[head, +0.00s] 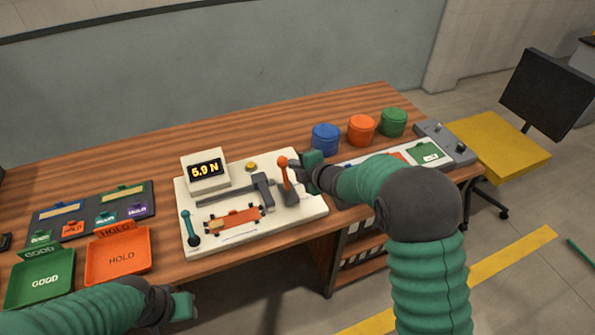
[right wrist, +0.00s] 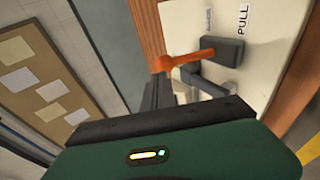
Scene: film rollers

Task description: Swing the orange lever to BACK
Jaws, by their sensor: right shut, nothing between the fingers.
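The orange lever (head: 285,173) stands on the right part of a white test panel (head: 272,231), its round knob at the top. It also shows in the right wrist view (right wrist: 184,60), rising from a dark base beside the word PULL. My right gripper (head: 303,168) is shut and empty, with its fingers right beside the lever's knob, on its right side in the head view. I cannot tell whether they touch it. My left gripper (head: 186,306) is low at the front edge of the table, away from the panel; its finger gap is not clear.
The panel also carries a display (head: 205,171) reading about 5.9 N, a teal lever (head: 190,228) and an orange roller fixture (head: 233,219). A green GOOD tray (head: 40,281) and an orange HOLD tray (head: 119,259) lie left. Blue (head: 326,139), orange and green pots stand behind my right arm.

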